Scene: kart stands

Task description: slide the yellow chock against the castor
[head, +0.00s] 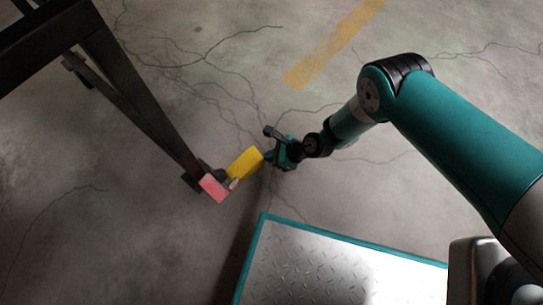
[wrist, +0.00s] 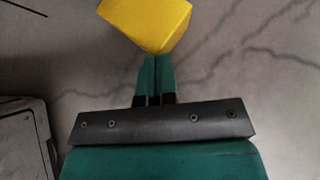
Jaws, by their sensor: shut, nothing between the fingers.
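The yellow chock (head: 246,163) is on the concrete floor near the foot of the dark stand's leg. The castor (head: 192,181) is a dark shape at that foot, partly hidden by the chocks and hard to make out. My gripper (head: 268,158) is on the chock's right side, away from the castor. In the wrist view my gripper's fingers (wrist: 156,62) are shut together, with nothing between them. Their tips meet the near corner of the yellow chock (wrist: 147,24); firm contact cannot be told.
A pink-red block (head: 214,188) lies at the stand's foot, close below the yellow chock. The dark stand (head: 140,88) slants down from upper left. A teal-edged metal plate (head: 330,265) lies at lower middle. Cracked floor above is open, with a yellow stripe (head: 335,43).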

